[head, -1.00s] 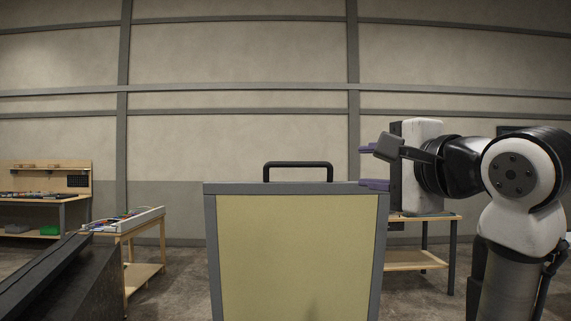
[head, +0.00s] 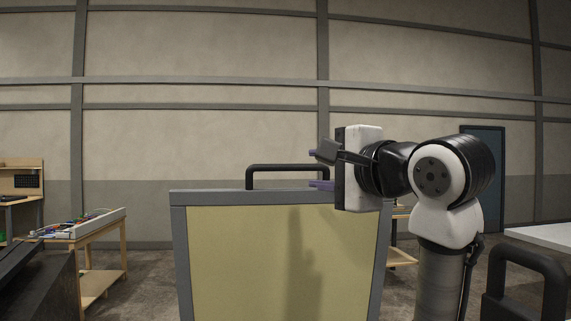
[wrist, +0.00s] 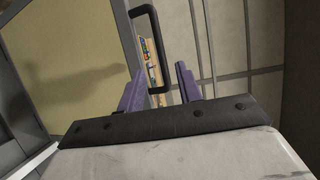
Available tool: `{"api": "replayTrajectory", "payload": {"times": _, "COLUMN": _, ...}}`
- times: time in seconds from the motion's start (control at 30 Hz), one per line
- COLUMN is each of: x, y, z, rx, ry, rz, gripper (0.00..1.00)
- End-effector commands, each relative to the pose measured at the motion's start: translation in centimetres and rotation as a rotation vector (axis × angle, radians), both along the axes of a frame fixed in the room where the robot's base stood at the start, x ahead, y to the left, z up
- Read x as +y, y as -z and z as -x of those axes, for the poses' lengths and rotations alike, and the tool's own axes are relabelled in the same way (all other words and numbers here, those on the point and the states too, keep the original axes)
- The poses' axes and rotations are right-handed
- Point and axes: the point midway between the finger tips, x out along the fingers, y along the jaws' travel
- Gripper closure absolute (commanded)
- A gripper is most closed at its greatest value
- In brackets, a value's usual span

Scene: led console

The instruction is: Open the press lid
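The press lid (head: 240,250) is a pale yellow panel in a grey frame, standing upright in front of me. A black bar handle (head: 287,168) sits on its top edge. My gripper (head: 316,169) is open, its purple fingers above and below the handle's height at its right end in the head view. In the wrist view the handle (wrist: 154,48) shows ahead of the gap between the fingers (wrist: 158,78), and the lid panel (wrist: 70,55) is at left. I see no grip on the handle; contact cannot be told.
A wooden table (head: 85,235) with a tray of coloured parts stands at left. A dark sloped block (head: 40,285) is at the lower left. A black handle-like bar (head: 530,270) stands at the lower right. A grey wall closes the back.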

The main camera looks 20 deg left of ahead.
Motion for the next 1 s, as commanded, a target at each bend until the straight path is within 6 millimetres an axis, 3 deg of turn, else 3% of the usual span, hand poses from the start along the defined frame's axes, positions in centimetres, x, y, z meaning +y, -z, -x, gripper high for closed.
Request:
{"api": "replayTrajectory", "payload": {"times": 0.3, "x": 4.9, "y": -0.2, "z": -4.9, "rx": 0.004, "ry": -0.001, "rz": 0.001, "gripper": 0.65}}
{"api": "replayTrajectory", "payload": {"times": 0.5, "x": 7.0, "y": 0.0, "z": -6.9, "rx": 0.003, "ry": 0.0, "rz": 0.0, "gripper": 0.65}}
{"api": "replayTrajectory", "payload": {"times": 0.93, "x": 7.8, "y": 0.3, "z": -7.7, "rx": 0.001, "ry": 0.0, "rz": 0.0, "gripper": 0.65}}
{"api": "replayTrajectory", "payload": {"times": 1.0, "x": 7.8, "y": 0.3, "z": -7.7, "rx": 0.001, "ry": 0.0, "rz": 0.0, "gripper": 0.72}}
